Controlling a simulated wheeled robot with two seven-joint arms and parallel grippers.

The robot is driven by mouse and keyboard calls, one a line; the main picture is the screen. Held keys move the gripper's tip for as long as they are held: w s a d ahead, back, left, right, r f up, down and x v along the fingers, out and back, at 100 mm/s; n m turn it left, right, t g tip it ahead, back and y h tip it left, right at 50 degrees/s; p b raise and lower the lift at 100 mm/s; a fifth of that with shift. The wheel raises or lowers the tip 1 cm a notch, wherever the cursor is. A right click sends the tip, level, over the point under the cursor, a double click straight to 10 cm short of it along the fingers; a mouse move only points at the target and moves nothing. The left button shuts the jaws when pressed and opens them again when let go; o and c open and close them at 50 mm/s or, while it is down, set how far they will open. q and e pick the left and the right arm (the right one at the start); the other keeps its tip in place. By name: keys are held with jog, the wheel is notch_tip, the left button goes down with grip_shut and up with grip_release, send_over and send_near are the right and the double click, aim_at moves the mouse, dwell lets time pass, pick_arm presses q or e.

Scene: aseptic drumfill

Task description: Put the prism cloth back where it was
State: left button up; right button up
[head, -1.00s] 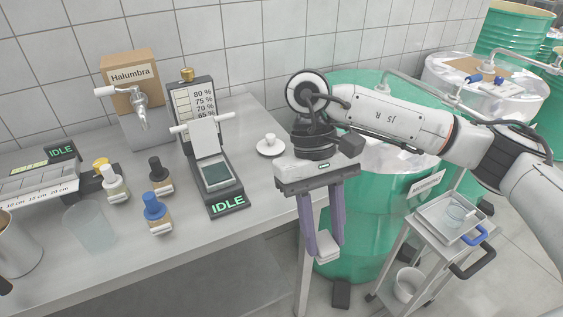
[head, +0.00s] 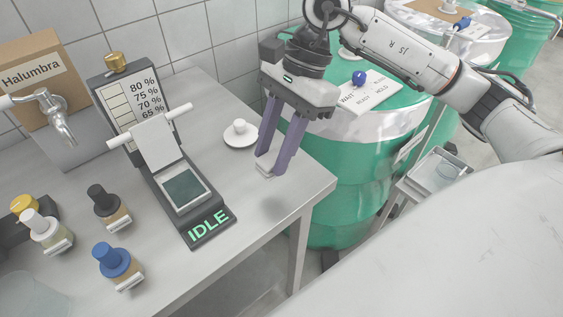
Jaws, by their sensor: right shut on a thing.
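My right gripper (head: 269,170) is shut on a small pale, flat piece (head: 266,170), which looks like the prism cloth, mostly hidden between the purple fingers. The gripper points down above the right end of the steel table (head: 235,255), just right of a white saucer (head: 240,139) with a small white knob-like piece on it. The refractometer-like device (head: 186,190) stands to the left, with a dark glass window, a white flap with a crossbar, and a green "IDLE" display. My left gripper is not in view.
Bottles with blue (head: 115,258), black (head: 103,199) and yellow (head: 22,205) caps stand at the left. A Halumbra box (head: 33,72) is behind them. A green drum (head: 350,190) stands beyond the table's right edge. The table's right front corner is clear.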

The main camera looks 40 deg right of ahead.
jog(key=m+t, duration=0.1)
jog(key=m, duration=0.1)
jog(key=d+r+m+t, duration=0.1)
jog(key=m, duration=0.2)
jog(key=w+d+m+t+b, duration=0.1)
jog(key=m, duration=0.1)
jog(key=shift+w+r+m+h, duration=0.1)
jog(key=shift+r+m+h, duration=0.1)
jog(key=shift+m+h, duration=0.2)
jog(key=f+m, duration=0.1)
jog(key=m, duration=0.1)
jog(key=d+f+m+t+h, duration=0.1)
jog(key=d+f+m+b, duration=0.1)
jog(key=m, duration=0.1)
jog(key=shift+w+f+m+h, duration=0.25)
jog(key=shift+w+m+h, duration=0.05)
notch_tip(320, 180, down, 5)
jog(key=shift+w+r, duration=0.1)
jog(key=shift+a, duration=0.1)
jog(key=o, duration=1)
jog(key=shift+b, duration=0.3)
